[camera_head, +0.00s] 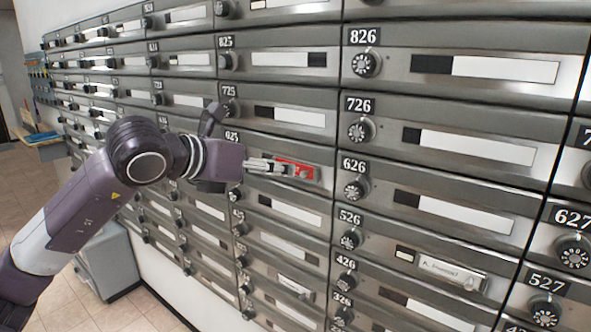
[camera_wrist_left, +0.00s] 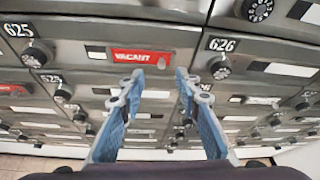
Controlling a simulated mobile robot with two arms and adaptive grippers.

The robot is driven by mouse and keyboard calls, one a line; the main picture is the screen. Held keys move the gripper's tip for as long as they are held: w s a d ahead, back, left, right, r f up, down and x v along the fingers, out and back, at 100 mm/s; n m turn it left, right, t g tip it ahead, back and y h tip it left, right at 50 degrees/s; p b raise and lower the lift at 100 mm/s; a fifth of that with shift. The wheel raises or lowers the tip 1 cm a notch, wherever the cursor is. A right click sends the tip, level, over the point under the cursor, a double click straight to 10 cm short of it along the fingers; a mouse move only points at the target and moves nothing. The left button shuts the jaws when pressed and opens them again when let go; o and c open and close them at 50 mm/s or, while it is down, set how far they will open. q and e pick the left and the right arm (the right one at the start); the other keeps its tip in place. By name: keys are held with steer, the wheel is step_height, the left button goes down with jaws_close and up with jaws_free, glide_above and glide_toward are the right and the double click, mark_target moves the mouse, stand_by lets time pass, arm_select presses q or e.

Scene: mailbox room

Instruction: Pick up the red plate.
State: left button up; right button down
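The red plate (camera_head: 296,164) sits in the slot of mailbox 625, partly hidden by my gripper in the head view. In the left wrist view the red plate (camera_wrist_left: 143,56) reads "VACANT" in white letters. My left gripper (camera_head: 284,169) reaches it from the left in the head view. In the left wrist view my left gripper (camera_wrist_left: 160,76) is open, its two blue-grey fingers apart with nothing between them. The plate appears just above the fingertips, slightly left of the middle of the gap. Contact cannot be told. My right gripper is not in view.
Grey metal mailboxes with round dials fill the wall, including mailbox 626 (camera_head: 417,190). Another red plate (camera_wrist_left: 12,88) shows at the left edge of the wrist view. A white-grey plate (camera_head: 452,272) is on box 526. A grey bin (camera_head: 108,262) stands at lower left on tiled floor.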

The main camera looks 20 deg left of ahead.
mark_target(302, 175)
arm_select(q)
steer(key=p+x, duration=0.2)
steer(key=x, duration=0.4)
steer(key=shift+w+d+f+p, duration=0.1)
steer(key=shift+d+f+p, duration=0.1)
steer(key=shift+f+p, duration=0.15)
steer(key=shift+w+d+f, duration=0.2)
steer(key=shift+w+f, duration=0.1)
steer(key=shift+w, duration=0.2)
steer(key=shift+s, duration=0.1)
jaws_close()
